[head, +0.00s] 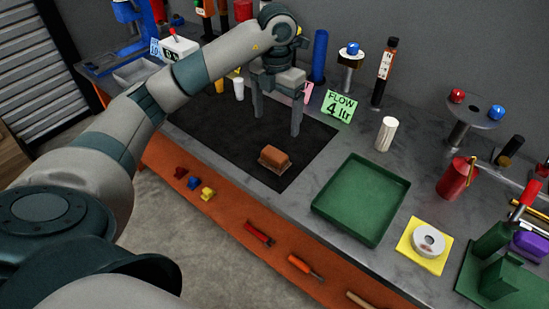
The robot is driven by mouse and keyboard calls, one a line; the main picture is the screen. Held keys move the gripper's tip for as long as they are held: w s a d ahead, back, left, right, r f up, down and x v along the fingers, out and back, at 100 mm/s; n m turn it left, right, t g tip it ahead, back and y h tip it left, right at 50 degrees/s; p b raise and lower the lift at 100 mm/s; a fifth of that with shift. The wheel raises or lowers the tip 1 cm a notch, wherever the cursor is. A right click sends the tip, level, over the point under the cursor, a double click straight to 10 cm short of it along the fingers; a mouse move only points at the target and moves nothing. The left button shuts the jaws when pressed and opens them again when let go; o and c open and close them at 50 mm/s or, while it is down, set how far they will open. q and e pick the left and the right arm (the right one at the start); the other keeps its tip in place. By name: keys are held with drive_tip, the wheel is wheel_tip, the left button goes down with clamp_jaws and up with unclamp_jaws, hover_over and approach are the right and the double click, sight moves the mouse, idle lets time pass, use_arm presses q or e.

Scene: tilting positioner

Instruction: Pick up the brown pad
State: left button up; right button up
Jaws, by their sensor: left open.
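The brown pad (274,157) is a small block with a lighter base edge, lying on the black mat (217,132) near its front right part. My left gripper (277,117) points down above the mat, behind the pad in the picture. Its two fingers are spread apart with nothing between them. The gripper does not touch the pad. My right gripper does not show.
A green tray (362,236) lies to the right of the mat, with a white cylinder (386,133) behind it. Tools, including a red-handled one (260,233), lie along the orange front strip (232,222).

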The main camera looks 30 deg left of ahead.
use_arm(q)
drive_tip(key=p, duration=0.3)
hover_over(275, 153)
drive_tip(key=f, duration=0.8)
drive_tip(key=shift+s+d+f, duration=0.15)
drive_tip(key=shift+d+f, duration=0.15)
drive_tip(key=shift+f, duration=0.55)
drive_tip(key=shift+a+f+p, duration=0.25)
drive_tip(key=shift+f+p, duration=0.5)
drive_tip(key=shift+p, duration=0.2)
wheel_tip(275, 153, down, 3)
drive_tip(key=shift+a+r+p, duration=0.1)
drive_tip(key=shift+a+p, duration=0.05)
drive_tip(key=shift+p, duration=0.6)
drive_tip(key=shift+f, duration=0.45)
drive_tip(key=shift+w, duration=0.2)
drive_tip(key=c, duration=1.2)
